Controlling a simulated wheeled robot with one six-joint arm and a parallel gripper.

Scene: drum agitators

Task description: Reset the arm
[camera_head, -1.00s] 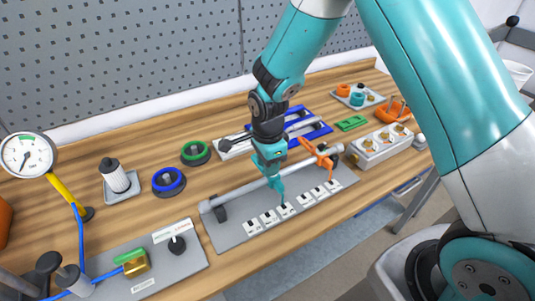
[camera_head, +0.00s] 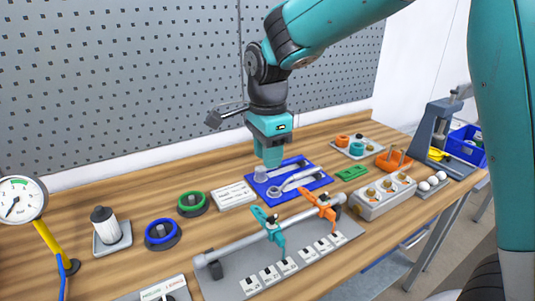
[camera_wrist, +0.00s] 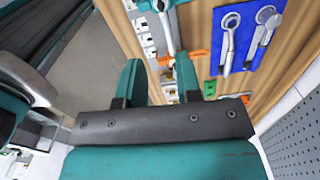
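My gripper (camera_head: 268,152) is raised above the bench, near the blue tool tray in the head view, and points down. In the wrist view its two teal fingers (camera_wrist: 160,82) stand apart with nothing held between them. Below it in the head view, a grey rail (camera_head: 240,240) carries a teal clamp lever (camera_head: 273,232) and an orange clamp lever (camera_head: 322,205). My gripper is clear of both. The orange lever also shows in the wrist view (camera_wrist: 198,53).
The blue tray (camera_head: 290,180) holds metal tools. A green block (camera_head: 351,173), a grey box with knobs (camera_head: 384,197), and blue (camera_head: 162,234) and green (camera_head: 193,203) rings stand around the rail. A perforated panel (camera_head: 110,85) rises behind the bench.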

